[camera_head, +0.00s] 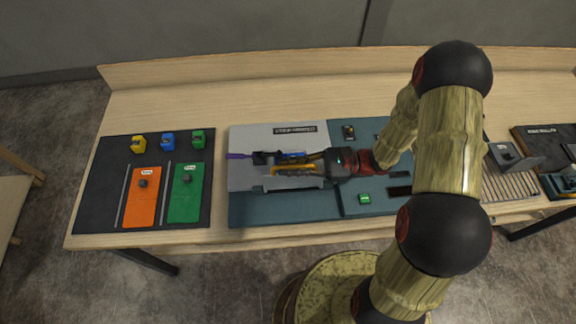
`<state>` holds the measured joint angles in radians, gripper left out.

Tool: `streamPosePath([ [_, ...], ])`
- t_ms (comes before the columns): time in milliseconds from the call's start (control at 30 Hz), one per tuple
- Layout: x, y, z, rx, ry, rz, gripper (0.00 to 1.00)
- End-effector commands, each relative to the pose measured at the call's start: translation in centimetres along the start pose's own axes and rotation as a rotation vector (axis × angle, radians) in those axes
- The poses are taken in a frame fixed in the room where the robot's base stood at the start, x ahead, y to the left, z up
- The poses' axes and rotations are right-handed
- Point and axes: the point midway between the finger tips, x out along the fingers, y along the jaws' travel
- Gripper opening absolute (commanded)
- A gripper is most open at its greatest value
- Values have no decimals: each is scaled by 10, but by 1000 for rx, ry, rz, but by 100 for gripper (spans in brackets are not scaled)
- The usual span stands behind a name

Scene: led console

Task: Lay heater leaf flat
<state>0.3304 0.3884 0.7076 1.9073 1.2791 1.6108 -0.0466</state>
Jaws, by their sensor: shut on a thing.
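A light grey panel (251,178), which seems to be the heater leaf, lies over the left part of the teal console (280,208). It looks flat or nearly flat; its exact tilt cannot be told. My gripper (264,158) reaches in from the right, low over this panel, its fingers pointing left. It is shut on a thin purple bar (238,156), whose end sticks out left of the fingertips. Whether the bar is fixed to the panel is hidden by the fingers. Blue and yellow parts show along the fingers.
A black mat (98,190) at left holds an orange plate (142,201), a green plate (187,199) and yellow, blue and green blocks. A slatted rack (507,186) with a tilted grey part (513,156) stands at right. My arm hides part of the console's right side.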

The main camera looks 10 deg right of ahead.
Motion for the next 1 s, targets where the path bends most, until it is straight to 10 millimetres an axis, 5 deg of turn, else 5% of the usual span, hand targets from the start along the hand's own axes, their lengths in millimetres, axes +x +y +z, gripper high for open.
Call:
streamPosePath([
  [1000, 0, 8, 0, -49, 0, -1, 0],
])
